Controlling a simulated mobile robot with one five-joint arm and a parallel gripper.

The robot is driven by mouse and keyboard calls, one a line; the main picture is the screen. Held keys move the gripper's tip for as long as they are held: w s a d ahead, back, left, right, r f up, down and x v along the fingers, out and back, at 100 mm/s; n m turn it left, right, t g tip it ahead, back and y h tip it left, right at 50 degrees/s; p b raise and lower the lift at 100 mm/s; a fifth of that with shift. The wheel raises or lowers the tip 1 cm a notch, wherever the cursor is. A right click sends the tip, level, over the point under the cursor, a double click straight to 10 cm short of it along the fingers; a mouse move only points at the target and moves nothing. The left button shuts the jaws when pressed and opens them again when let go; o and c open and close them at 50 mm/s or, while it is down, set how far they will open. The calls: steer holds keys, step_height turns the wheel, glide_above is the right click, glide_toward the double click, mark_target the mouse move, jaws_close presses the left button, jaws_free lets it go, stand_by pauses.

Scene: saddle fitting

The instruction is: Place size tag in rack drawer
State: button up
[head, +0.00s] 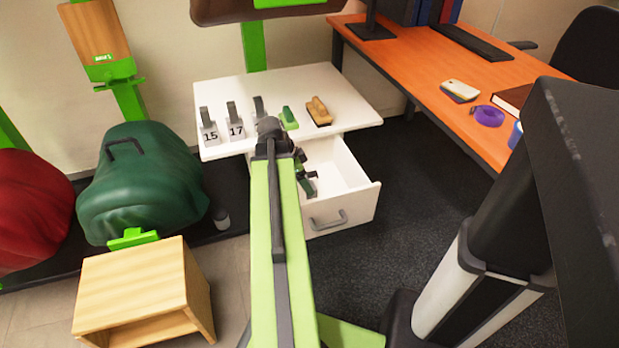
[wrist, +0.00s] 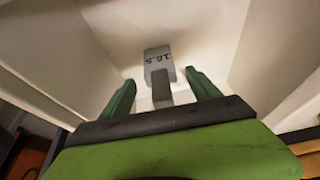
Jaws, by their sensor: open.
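The grey size tag (wrist: 158,62), marked 16.5, is inside the white open drawer (head: 352,208). In the wrist view its label end lies beyond my fingertips and its dark grey stem points back between them. My gripper (wrist: 161,84) is open, with a green finger on each side of the stem and visible gaps. The tag seems to rest on the drawer floor, though the exact contact is hard to tell. In the head view my gripper (head: 311,186) is down in the drawer, and my arm hides part of the drawer.
Tags 15 (head: 210,134) and 17 (head: 236,129) stand on the white rack top (head: 340,90). An orange desk (head: 420,70) stands right.

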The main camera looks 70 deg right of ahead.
steer(key=p+v, duration=0.4)
steer(key=v, duration=0.2)
steer(key=shift+r, duration=0.2)
steer(key=shift+w+a, duration=0.1)
